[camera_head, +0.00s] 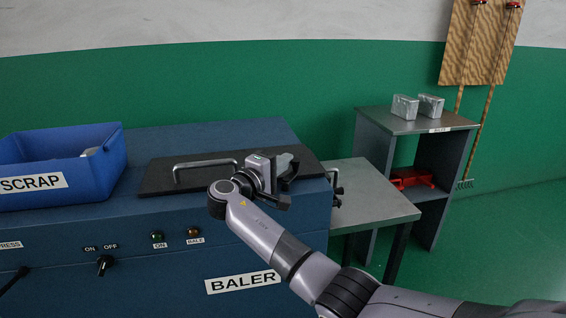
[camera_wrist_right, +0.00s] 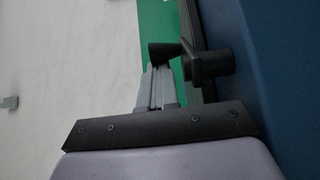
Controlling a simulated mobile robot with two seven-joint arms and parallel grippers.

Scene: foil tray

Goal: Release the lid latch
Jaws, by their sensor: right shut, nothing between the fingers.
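The baler's lid (camera_head: 160,178) is a flat dark plate with a grey bar handle (camera_head: 205,163), lying shut on top of the blue baler. A black latch fitting (camera_head: 337,189) shows at the baler's right side. In the right wrist view, a black latch lever with a round knob (camera_wrist_right: 195,57) juts from beside the blue wall. My right gripper (camera_head: 288,161) is over the lid's right part; its fingers also show in the right wrist view (camera_wrist_right: 157,72), shut and empty, with their tips close to the knob. Contact cannot be told. My left gripper is out of view.
A blue scrap bin (camera_head: 60,190) stands on the baler's left. A grey side table (camera_head: 375,200) adjoins its right, beside a shelf (camera_head: 415,122) with two foil bales (camera_head: 405,106) on top and a red object (camera_head: 412,178) below. Switches and lamps line the baler's front.

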